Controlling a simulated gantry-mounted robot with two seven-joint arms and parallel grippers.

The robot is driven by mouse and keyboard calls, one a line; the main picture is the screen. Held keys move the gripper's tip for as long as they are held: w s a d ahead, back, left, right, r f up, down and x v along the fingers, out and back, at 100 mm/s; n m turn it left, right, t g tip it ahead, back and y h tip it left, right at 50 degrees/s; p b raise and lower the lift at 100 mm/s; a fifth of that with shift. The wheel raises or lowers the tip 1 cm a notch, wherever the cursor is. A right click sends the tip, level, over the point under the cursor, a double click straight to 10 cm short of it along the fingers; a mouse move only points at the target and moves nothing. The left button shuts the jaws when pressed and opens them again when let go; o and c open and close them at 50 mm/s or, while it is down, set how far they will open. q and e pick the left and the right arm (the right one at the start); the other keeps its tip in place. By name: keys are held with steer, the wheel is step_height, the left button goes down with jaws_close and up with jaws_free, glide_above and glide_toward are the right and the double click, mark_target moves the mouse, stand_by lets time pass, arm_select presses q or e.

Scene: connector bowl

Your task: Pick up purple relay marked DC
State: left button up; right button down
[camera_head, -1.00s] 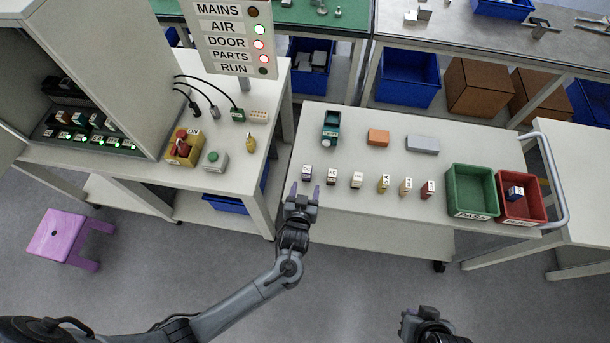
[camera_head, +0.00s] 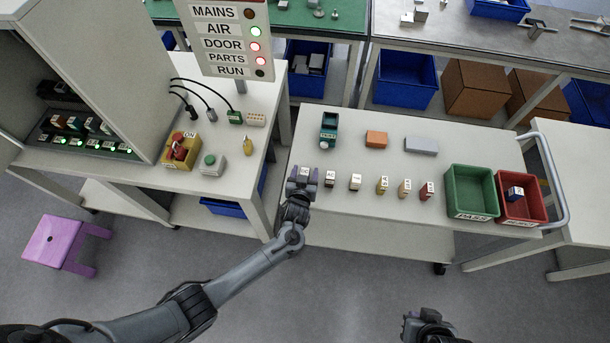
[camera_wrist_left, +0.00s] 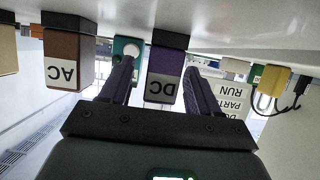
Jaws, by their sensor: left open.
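The purple relay marked DC hangs upside down in the left wrist view (camera_wrist_left: 163,82), between the two fingers of my left gripper (camera_head: 302,177). The fingers stand on either side of it, with a visible gap on the right side. In the head view only a bit of its pale label (camera_head: 306,170) shows, the rest hidden by the gripper. My left gripper is open and at the left front of the trolley top. My right gripper (camera_head: 424,324) is low in the head view, away from the trolley; its fingers are unclear.
A brown relay marked AC (camera_wrist_left: 68,58) stands close beside the DC one. Several more relays continue the row to the right, up to a red one (camera_head: 427,191). A green bin (camera_head: 452,198) and a red bin (camera_head: 532,216) stand at the right end. A teal item (camera_head: 328,128) stands behind.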

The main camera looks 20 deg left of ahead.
arm_select(q)
steer(key=c, duration=1)
steer(key=shift+r, duration=0.1)
steer(key=shift+c, duration=0.2)
